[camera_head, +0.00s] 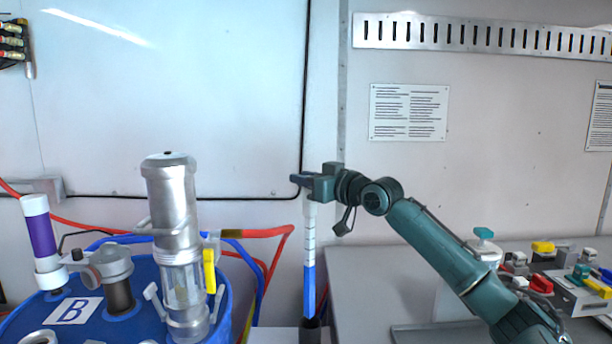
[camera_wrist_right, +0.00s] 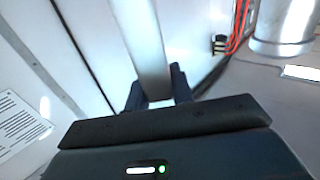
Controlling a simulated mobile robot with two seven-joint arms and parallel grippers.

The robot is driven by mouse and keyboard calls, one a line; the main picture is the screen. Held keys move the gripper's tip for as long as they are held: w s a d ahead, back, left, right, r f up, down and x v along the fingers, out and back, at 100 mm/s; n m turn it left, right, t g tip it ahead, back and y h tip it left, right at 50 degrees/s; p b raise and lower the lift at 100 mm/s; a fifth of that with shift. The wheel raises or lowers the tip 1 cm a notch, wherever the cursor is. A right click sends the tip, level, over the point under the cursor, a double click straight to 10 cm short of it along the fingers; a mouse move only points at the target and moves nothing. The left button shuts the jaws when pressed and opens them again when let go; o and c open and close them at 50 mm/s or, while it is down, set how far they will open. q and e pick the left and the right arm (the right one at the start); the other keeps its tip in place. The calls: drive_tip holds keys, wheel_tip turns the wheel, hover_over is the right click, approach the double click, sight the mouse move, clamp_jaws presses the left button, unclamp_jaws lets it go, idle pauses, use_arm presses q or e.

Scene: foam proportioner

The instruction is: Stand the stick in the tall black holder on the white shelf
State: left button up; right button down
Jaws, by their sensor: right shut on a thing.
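The stick (camera_head: 309,262) is upright, white above and blue below. My right gripper (camera_head: 308,186) is shut on it near its top end. In the right wrist view the stick (camera_wrist_right: 146,45) runs pale and blurred between the two dark fingers of the gripper (camera_wrist_right: 158,92). The tall black holder (camera_head: 314,334) shows at the bottom edge of the head view, right at the stick's lower end. The stick's blue end meets the holder's top; how deep it sits inside is hidden. The white shelf (camera_head: 272,337) shows only partly beside the holder. My left gripper is not in view.
A blue drum (camera_head: 225,310) with a metal pump (camera_head: 172,220) stands left of the stick, with red and blue hoses (camera_head: 262,234) behind. A grey bench (camera_head: 365,290) lies to the right, with coloured valves (camera_head: 540,283) on its far side. The wall is close behind.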

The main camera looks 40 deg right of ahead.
sight(314, 216)
drive_tip(key=shift+f+b, duration=0.4)
drive_tip(key=shift+f, duration=0.45)
wheel_tip(314, 216, down, 4)
drive_tip(key=b, duration=0.3)
drive_tip(key=shift+f+b, duration=0.65)
drive_tip(key=shift+f, duration=0.35)
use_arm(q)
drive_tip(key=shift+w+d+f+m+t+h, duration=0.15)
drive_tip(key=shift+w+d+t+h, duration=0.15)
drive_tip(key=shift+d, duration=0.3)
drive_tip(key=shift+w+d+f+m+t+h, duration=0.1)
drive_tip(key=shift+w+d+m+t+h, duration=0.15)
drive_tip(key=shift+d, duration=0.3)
use_arm(e)
drive_tip(key=shift+f, duration=0.15)
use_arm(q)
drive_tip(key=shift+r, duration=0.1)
use_arm(e)
drive_tip(key=c, duration=1.1)
unclamp_jaws()
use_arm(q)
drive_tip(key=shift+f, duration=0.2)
use_arm(e)
drive_tip(key=shift+f, duration=0.1)
